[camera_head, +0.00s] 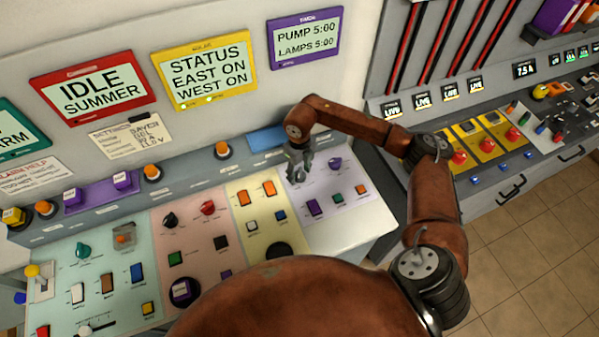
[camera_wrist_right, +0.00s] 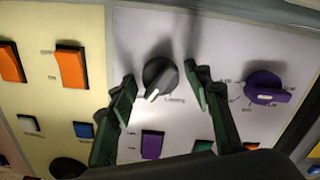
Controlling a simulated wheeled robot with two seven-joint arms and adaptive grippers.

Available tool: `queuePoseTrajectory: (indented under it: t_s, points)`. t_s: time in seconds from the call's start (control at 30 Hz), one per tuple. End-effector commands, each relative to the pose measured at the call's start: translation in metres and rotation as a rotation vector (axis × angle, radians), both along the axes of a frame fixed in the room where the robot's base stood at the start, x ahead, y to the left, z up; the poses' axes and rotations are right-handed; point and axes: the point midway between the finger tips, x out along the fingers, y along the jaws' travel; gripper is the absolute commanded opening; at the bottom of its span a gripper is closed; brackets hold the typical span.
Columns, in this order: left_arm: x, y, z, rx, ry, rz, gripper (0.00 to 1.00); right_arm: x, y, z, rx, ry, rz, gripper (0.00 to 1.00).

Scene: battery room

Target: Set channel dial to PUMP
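The purple-framed timer screen (camera_head: 305,37) reads PUMP 5:00 and LAMPS 5:00. Below it, the pale lilac panel (camera_head: 345,210) carries two dials. One is a dark grey dial (camera_wrist_right: 160,76) with a white pointer aimed down-left in the right wrist view. The other is a purple dial (camera_wrist_right: 266,88), also in the head view (camera_head: 335,163). The small labels are too blurred to read, so I cannot confirm which is the channel dial. My right gripper (camera_head: 299,170) is open over the dark dial, its fingertips (camera_wrist_right: 160,73) on either side of it; contact is unclear. My left gripper is out of view.
Orange switches (camera_wrist_right: 71,66) sit left of the dark dial. A purple button (camera_wrist_right: 152,144) lies just below it. Green, pink and yellow panel sections with knobs and buttons extend left. A second console (camera_head: 490,150) with red knobs stands at the right.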

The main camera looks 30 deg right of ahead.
Motion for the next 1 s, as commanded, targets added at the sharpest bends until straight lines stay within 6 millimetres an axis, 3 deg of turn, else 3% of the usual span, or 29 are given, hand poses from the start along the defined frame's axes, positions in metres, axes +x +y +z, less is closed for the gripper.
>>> queuePoseTrajectory:
  t_s: [0.3, 0.43, 0.8, 1.0]
  points:
    - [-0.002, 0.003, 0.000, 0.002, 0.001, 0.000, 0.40, 0.000, 0.000, 0.000, 0.000, 0.000, 0.000, 0.50]
    - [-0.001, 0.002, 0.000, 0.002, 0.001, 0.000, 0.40, 0.001, -0.001, 0.010, -0.002, -0.002, 0.000, 0.50]
    - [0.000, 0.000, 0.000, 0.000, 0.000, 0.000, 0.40, 0.001, 0.000, 0.082, -0.001, -0.003, 0.000, 0.50]
    - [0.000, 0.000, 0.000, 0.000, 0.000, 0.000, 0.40, 0.001, 0.000, 0.111, -0.002, -0.002, 0.000, 0.50]
